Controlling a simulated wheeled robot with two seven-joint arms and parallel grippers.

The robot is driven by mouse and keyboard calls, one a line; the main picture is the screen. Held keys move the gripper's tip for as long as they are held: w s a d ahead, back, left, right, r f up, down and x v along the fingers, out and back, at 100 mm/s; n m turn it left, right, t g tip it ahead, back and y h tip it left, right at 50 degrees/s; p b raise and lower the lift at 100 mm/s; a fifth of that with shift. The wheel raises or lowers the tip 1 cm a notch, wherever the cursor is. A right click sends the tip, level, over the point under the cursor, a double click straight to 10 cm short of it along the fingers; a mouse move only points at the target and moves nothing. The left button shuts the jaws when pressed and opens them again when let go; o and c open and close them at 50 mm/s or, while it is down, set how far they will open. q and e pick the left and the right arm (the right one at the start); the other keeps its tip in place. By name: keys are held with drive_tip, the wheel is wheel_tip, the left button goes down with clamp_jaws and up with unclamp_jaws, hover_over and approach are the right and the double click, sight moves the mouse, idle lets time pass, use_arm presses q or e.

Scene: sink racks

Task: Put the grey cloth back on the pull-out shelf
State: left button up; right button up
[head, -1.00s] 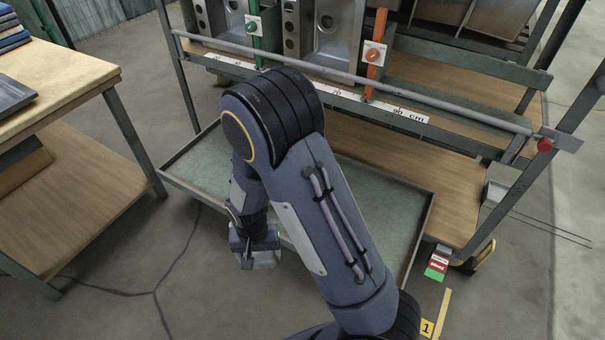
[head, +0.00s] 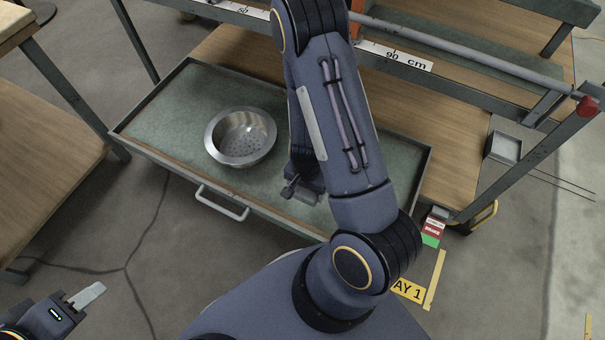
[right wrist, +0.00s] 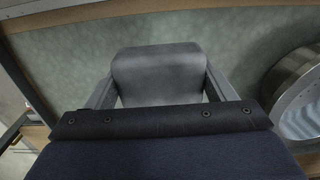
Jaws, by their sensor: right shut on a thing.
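The pull-out shelf (head: 165,100) is a green-lined tray with a front handle, pulled out low under the rack; its green surface also shows in the right wrist view (right wrist: 75,60). My right gripper (head: 303,192) is over the shelf's front right part, largely behind my own arm in the head view. It is shut on the grey cloth (right wrist: 158,72), which sits between the fingers as a folded grey pad. Whether the cloth touches the shelf cannot be told. My left gripper (head: 82,296) is at the lower left, away from the shelf; its opening is unclear.
A round steel strainer bowl (head: 241,137) stands on the shelf left of my right gripper; it also shows in the right wrist view (right wrist: 300,100). A wooden bench (head: 50,160) stands at the left. A rail (head: 450,55) crosses above the shelf's back.

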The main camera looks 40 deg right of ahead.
drive_tip(key=w+d+f+b, duration=0.1)
drive_tip(key=f, duration=0.1)
drive_tip(key=w+d+f+b, duration=0.1)
drive_tip(key=w+d+f, duration=0.1)
drive_tip(key=w+d+f+b, duration=0.1)
drive_tip(key=w+d+f, duration=0.1)
drive_tip(key=f, duration=0.1)
drive_tip(key=shift+w+d, duration=0.1)
drive_tip(key=shift+w, duration=0.15)
wheel_tip(320, 180, down, 4)
drive_tip(key=b, duration=0.3)
drive_tip(key=shift+w+d+r, duration=0.1)
drive_tip(key=shift+w+r, duration=0.05)
drive_tip(key=shift+r, duration=0.2)
drive_tip(key=o, duration=1)
drive_tip(key=shift+c, duration=0.2)
